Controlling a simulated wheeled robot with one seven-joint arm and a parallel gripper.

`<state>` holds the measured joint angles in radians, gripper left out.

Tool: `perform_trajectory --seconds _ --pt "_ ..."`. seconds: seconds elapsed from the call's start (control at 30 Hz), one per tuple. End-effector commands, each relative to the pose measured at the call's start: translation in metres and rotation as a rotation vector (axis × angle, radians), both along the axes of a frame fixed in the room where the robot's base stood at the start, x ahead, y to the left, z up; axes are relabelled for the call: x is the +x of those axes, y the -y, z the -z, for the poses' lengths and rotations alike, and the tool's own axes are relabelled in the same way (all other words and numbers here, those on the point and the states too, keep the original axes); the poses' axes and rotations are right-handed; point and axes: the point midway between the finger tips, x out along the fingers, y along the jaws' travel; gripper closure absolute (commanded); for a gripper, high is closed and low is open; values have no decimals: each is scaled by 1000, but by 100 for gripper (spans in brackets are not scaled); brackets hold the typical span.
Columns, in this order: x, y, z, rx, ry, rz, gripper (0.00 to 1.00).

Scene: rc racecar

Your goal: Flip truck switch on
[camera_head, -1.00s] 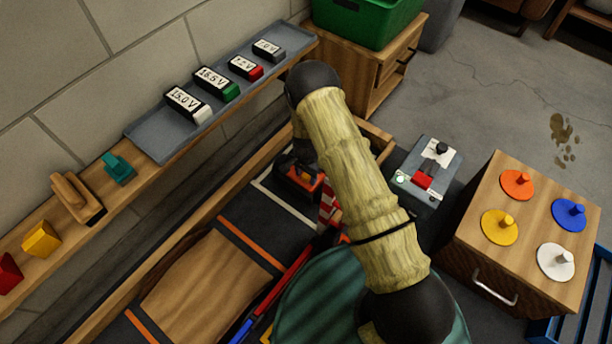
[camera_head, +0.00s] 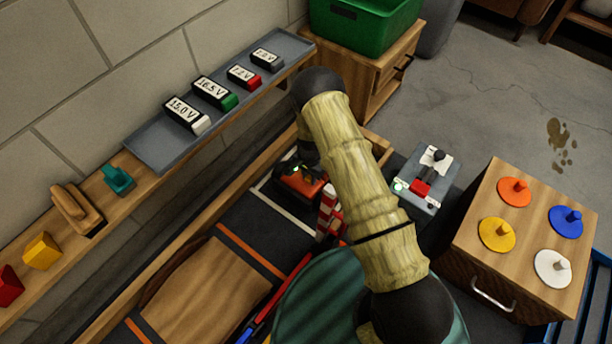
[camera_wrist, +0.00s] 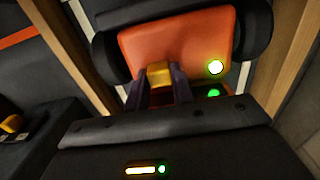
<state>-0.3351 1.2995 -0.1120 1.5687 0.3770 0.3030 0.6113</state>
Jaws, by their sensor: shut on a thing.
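The truck is a small orange vehicle with black wheels, on the dark track surface in the head view (camera_head: 300,184). Its orange body (camera_wrist: 190,45) fills the upper middle of the wrist view. A yellow switch (camera_wrist: 159,72) stands on the body. My gripper (camera_wrist: 157,84) has its two dark purple fingers closed around the switch. A bright round light on the truck (camera_wrist: 215,67) glows white-green beside the switch. In the head view my arm hides part of the gripper and the switch.
A wooden border lines the track. A red-and-white striped post (camera_head: 328,212) stands near the truck. A grey control box (camera_head: 425,178) with a green light lies to the right. A grey tray (camera_head: 150,146) on the wall shelf holds several voltage-labelled batteries.

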Motion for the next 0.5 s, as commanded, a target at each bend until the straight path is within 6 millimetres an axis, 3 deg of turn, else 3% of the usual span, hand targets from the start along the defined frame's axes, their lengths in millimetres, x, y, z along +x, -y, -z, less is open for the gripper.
perform_trajectory --seconds 0.07,0.1,0.2,0.5 --pt "5 0 -1 1 13 1 100" --pt "5 0 -1 1 13 0 74" --pt "4 -3 0 0 13 -5 54" --pt "1 -8 -1 0 10 -14 53"
